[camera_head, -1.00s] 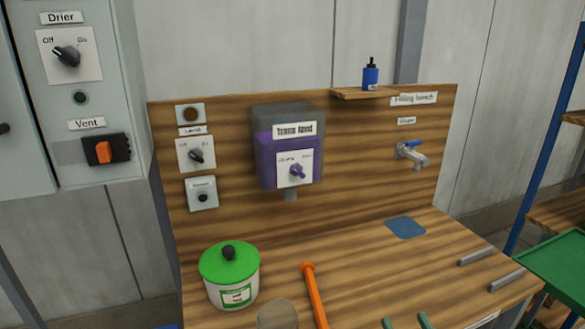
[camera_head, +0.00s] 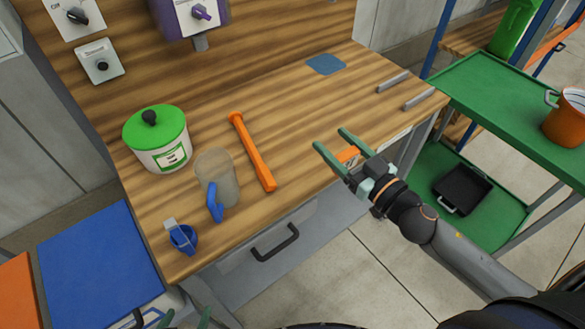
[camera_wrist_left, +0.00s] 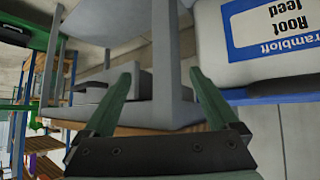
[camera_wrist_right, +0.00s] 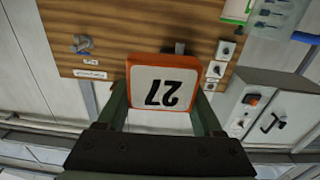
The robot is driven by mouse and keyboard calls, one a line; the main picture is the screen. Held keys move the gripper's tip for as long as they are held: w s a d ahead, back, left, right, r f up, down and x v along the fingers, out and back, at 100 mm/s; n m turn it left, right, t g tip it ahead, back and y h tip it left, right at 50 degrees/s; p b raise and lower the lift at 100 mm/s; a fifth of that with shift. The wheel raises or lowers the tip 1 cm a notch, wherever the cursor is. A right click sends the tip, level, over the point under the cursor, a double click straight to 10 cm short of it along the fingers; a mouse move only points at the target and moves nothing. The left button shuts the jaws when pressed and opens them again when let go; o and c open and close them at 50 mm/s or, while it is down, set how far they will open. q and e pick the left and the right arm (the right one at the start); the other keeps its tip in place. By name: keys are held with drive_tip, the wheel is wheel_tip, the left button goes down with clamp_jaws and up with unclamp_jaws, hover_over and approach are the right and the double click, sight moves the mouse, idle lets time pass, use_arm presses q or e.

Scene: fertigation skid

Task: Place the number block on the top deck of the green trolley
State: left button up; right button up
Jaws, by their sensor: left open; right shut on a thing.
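A black tray (camera_head: 462,188) is on the trolley's lower deck. The top deck's left part is bare.

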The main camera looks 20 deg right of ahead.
drive_tip(key=shift+w+d+f+n+g+y, duration=0.2)
drive_tip(key=shift+d+n+g+y, duration=0.1)
drive_tip(key=shift+d+y, duration=0.1)
drive_tip(key=shift+w+a, duration=0.1)
drive_tip(key=w+a+f, duration=0.2)
drive_tip(key=w+f, duration=0.1)
drive_tip(key=w+a+f+b, duration=0.1)
drive_tip(key=w+a+f, duration=0.1)
drive_tip(key=w, duration=0.1)
drive_tip(key=w+a+f, duration=0.3)
drive_tip(key=w, duration=0.1)
drive_tip(key=shift+w+f+b, duration=0.1)
drive_tip(key=shift+f+b, duration=0.2)
drive_tip(key=shift+w+a+f+b, duration=0.25)
drive_tip(key=shift+w+f+b, duration=0.15)
drive_tip(key=shift+f+b, duration=0.05)
drive_tip(key=f+b, duration=0.2)
drive_tip(key=shift+w+a+f+b, duration=0.15)
drive_tip(key=shift+w+f+b, duration=0.05)
drive_tip(key=shift+f+b, duration=0.2)
drive_tip(key=shift+f, duration=0.1)
